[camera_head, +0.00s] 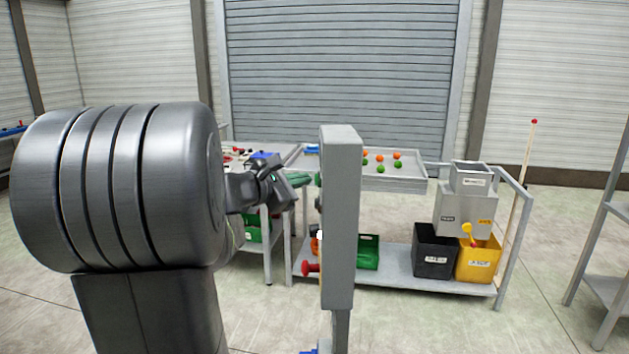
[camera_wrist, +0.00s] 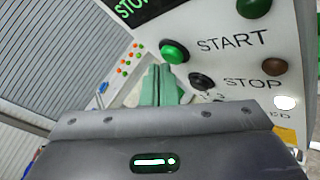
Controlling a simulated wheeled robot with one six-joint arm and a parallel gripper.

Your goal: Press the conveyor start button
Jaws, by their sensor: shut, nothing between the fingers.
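The control panel (camera_wrist: 225,60) fills the upper right of the wrist view, tilted. A green round button (camera_wrist: 174,51) sits left of the word START, and a black button (camera_wrist: 201,81) sits left of STOP. My gripper (camera_wrist: 160,72) has green fingers shut together and empty, with the tips just below and left of the green button in the picture. I cannot tell whether they touch it. In the head view my gripper (camera_head: 300,178) is just left of the grey control post (camera_head: 341,220), which is edge-on and hides the panel's face.
A dark green lamp or knob (camera_wrist: 253,8) and a brown one (camera_wrist: 275,67) are on the panel's right. A red mushroom button (camera_head: 311,268) juts left from the post. Behind stands a table with a tray (camera_head: 395,183) of orange and green balls, above black (camera_head: 434,252) and yellow bins (camera_head: 478,262).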

